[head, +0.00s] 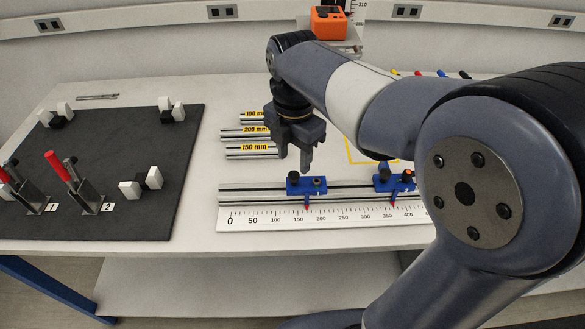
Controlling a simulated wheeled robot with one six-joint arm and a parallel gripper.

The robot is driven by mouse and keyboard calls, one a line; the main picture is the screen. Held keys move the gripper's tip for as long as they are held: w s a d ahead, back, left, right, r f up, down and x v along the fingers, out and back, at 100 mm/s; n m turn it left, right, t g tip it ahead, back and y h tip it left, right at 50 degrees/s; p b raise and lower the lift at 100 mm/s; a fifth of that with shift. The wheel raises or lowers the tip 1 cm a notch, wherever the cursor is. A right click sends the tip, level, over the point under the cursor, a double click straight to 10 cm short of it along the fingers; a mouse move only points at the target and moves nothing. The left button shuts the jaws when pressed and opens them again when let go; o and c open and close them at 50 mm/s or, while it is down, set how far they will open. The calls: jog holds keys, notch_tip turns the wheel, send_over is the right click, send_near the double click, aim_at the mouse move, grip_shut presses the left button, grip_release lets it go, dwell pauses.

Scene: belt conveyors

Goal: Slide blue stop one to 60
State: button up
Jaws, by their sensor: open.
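A blue stop (306,186) with black knobs sits on the metal rail (260,189). Its red pointer is between 150 and 200 on the white scale (268,219), nearer 150. A second blue stop (391,184) sits farther right, its red pointer a little before 400. I cannot read a number on either stop. My arm hides the rail's right end.
Metal rods with yellow labels (252,150) lie behind the rail. A dark board (115,150) with red-handled clamps (63,170) and white blocks fills the left. An orange device (328,22) stands at the back. The rail left of the left stop is clear.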

aim_at(293, 174)
jog(key=shift+f, duration=2.3)
jog(key=shift+c, duration=0.2)
grip_shut()
